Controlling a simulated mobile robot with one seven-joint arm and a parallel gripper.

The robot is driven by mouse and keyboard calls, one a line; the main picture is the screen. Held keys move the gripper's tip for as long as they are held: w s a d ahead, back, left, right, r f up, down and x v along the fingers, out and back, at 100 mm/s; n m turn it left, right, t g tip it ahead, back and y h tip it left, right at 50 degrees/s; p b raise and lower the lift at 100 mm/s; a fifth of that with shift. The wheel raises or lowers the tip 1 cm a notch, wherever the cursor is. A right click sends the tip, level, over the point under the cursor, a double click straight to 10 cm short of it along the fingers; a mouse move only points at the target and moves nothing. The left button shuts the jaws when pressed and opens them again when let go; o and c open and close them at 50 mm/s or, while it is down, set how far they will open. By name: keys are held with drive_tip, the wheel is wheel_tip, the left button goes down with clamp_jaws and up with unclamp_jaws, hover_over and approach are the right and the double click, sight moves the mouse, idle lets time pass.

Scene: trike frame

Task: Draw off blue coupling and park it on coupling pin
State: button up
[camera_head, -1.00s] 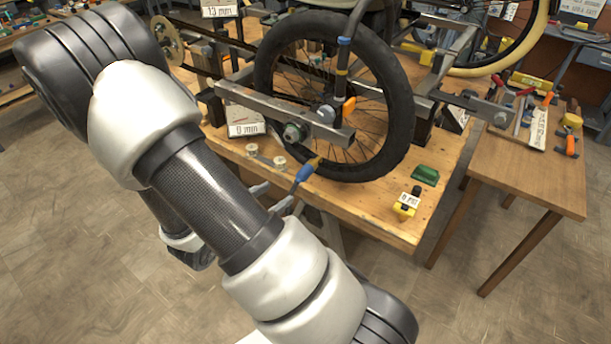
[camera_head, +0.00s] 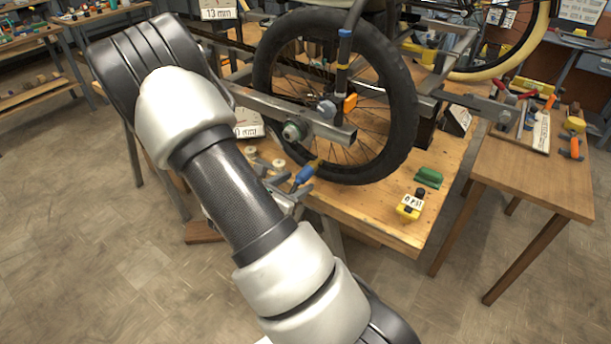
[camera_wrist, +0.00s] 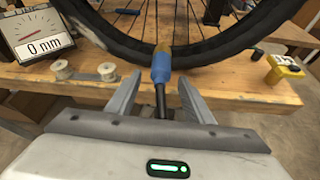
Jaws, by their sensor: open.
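The blue coupling (camera_head: 305,174) sits on a brass-coloured fitting at the bottom of the black-tyred wheel, near the bench's front edge. In the wrist view the blue coupling (camera_wrist: 161,72) stands ahead between my fingers, with a black stem running back toward my palm. My gripper (camera_wrist: 158,92) is open, one finger on each side of the stem, with no visible contact. In the head view my gripper (camera_head: 288,188) is partly hidden by my arm. I cannot tell which part is the coupling pin; two pale spool-shaped posts (camera_wrist: 106,71) stand left of the coupling.
A "0 mm" dial (camera_wrist: 38,35) stands left of the posts. A metal frame bar (camera_head: 300,122) passes above. The bench front (camera_wrist: 240,90) lies close below my fingers.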

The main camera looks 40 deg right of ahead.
clamp_jaws()
drive_tip(key=shift+s+a+f, duration=0.1)
drive_tip(key=shift+s+a, duration=0.15)
drive_tip(key=shift+a, duration=0.4)
drive_tip(key=shift+s+a+r, duration=0.1)
drive_tip(key=shift+s+a, duration=0.1)
drive_tip(key=shift+a, duration=0.4)
drive_tip(key=shift+s+a+f, duration=0.1)
drive_tip(key=shift+s+a, duration=0.15)
drive_tip(key=shift+a, duration=0.4)
